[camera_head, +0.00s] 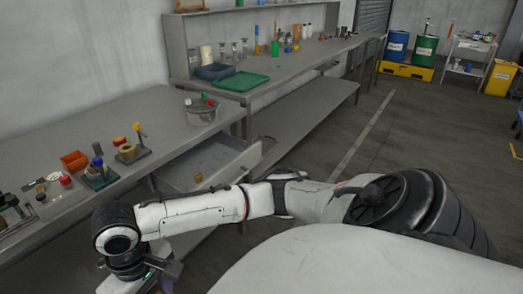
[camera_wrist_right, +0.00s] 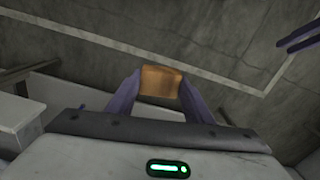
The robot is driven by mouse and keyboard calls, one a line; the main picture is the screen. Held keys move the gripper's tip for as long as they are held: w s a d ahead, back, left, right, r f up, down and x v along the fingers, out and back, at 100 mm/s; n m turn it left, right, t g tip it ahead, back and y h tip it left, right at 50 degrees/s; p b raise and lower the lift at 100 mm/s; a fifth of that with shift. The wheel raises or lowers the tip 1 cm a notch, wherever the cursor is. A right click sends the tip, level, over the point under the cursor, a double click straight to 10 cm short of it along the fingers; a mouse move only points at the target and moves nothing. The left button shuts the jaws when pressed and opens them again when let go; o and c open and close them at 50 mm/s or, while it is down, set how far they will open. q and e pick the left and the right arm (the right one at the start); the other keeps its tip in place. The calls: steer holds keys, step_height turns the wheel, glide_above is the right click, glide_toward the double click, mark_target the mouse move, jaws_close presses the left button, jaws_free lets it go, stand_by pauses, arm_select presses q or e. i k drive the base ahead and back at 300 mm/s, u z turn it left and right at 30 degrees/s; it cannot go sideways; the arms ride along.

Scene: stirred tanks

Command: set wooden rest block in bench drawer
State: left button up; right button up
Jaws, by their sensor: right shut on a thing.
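The wooden rest block (camera_wrist_right: 160,82) is a small orange-brown block in the right wrist view. My right gripper (camera_wrist_right: 160,88) is shut on it, with one purple finger on each side. In the head view my right arm reaches across to the left, and its gripper (camera_head: 163,277) is low by the bench front; the block is hidden there. The bench drawer (camera_head: 250,158) is pulled open under the left bench, right of and beyond the gripper. Purple prongs (camera_wrist_right: 300,38) at the wrist view's upper right look like my left gripper's fingers; their opening is unclear.
A small brown thing (camera_head: 198,177) is in the drawer, and the rest of its visible floor looks bare. My forearm hides the drawer's near part. The floor (camera_head: 335,135) to the right is clear.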

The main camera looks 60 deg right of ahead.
mark_target(203, 169)
steer(key=z, duration=0.1)
steer(key=k, duration=0.3)
steer(key=z, duration=1.5)
steer(key=i, duration=1.2)
steer(key=u, duration=0.55)
steer(key=i, duration=0.5)
steer(key=u, duration=0.05)
